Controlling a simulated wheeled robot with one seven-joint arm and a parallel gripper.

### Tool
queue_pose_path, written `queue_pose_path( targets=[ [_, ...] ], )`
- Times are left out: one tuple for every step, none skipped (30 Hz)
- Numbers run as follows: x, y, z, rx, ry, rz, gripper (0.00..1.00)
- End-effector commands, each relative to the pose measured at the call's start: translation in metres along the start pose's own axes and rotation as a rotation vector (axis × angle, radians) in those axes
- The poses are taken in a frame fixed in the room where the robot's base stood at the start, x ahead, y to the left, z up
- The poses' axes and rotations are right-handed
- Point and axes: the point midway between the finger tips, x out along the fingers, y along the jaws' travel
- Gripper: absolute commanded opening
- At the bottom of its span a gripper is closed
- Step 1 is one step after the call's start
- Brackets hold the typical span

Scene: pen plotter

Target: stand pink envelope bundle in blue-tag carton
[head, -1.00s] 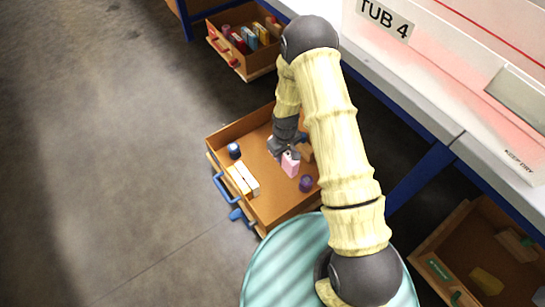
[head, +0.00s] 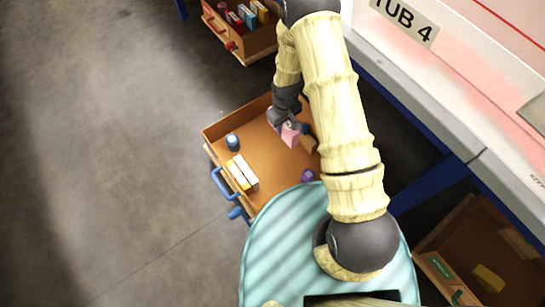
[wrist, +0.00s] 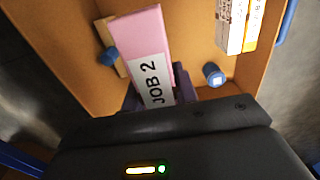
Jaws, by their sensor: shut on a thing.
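The pink envelope bundle (head: 290,136) is in my gripper (head: 283,119), which is shut on it. In the wrist view the bundle (wrist: 145,38) reaches out from between the fingers (wrist: 160,97) with a white label reading JOB 2. My gripper is over the brown carton with blue handles (head: 268,207), towards its right side. I take this for the blue-tag carton, though no tag is readable. The bundle is tilted in the head view. Whether its lower end touches the carton floor cannot be told.
The carton's middle floor is bare. A red-handled carton (head: 240,49) and a green-tagged carton (head: 437,264) stand apart.

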Motion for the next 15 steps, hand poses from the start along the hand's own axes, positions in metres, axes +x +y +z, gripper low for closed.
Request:
queue_pose_path(
  targets=[
    [0.0,0.0,0.0,-0.001,0.0,0.0,0.03],
    [0.0,0.0,0.0,-0.001,0.0,0.0,0.03],
    [0.001,-0.001,0.0,-0.001,0.0,0.0,0.03],
    [0.004,-0.001,0.0,-0.001,0.0,0.0,0.03],
    [0.006,0.0,0.0,-0.001,0.0,0.0,0.03],
    [0.007,0.0,0.0,-0.001,0.0,0.0,0.03],
    [0.008,0.0,0.0,-0.001,0.0,0.0,0.03],
    [0.01,0.0,0.0,-0.001,0.0,0.0,0.03],
    [0.011,0.0,0.0,-0.001,0.0,0.0,0.03],
    [0.012,-0.001,0.0,-0.002,0.0,0.0,0.03],
    [0.013,-0.001,-0.001,-0.002,0.0,0.0,0.03],
    [0.015,-0.002,-0.001,-0.004,0.0,0.0,0.03],
    [0.016,-0.002,-0.001,-0.005,0.0,0.0,0.03],
    [0.018,-0.003,-0.001,-0.006,0.0,0.0,0.03],
    [0.022,-0.003,-0.001,-0.006,0.0,0.0,0.03]
  ],
)
